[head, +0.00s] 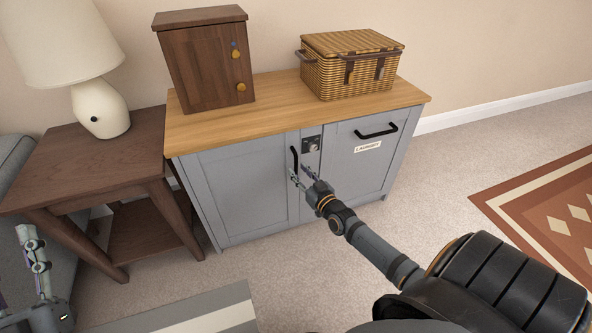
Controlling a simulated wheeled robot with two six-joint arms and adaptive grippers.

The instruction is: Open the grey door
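The grey door (244,190) is the left front panel of a grey cabinet with a wooden top, and it looks closed. Its black upright handle (294,158) is near the door's right edge. My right gripper (299,175) reaches in from the lower right, its two fingers spread apart at the lower end of the handle. I cannot tell whether the fingers touch the handle. My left gripper (28,238) is at the far left edge, low and well away from the cabinet; its finger state is unclear.
The cabinet also has a front labelled LAUNDRY (366,148) and a dark knob plate (311,145). A wooden box (205,65) and a wicker basket (350,75) stand on top. A side table (85,160) with a lamp (95,85) stands left. Carpet before the door is mostly clear.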

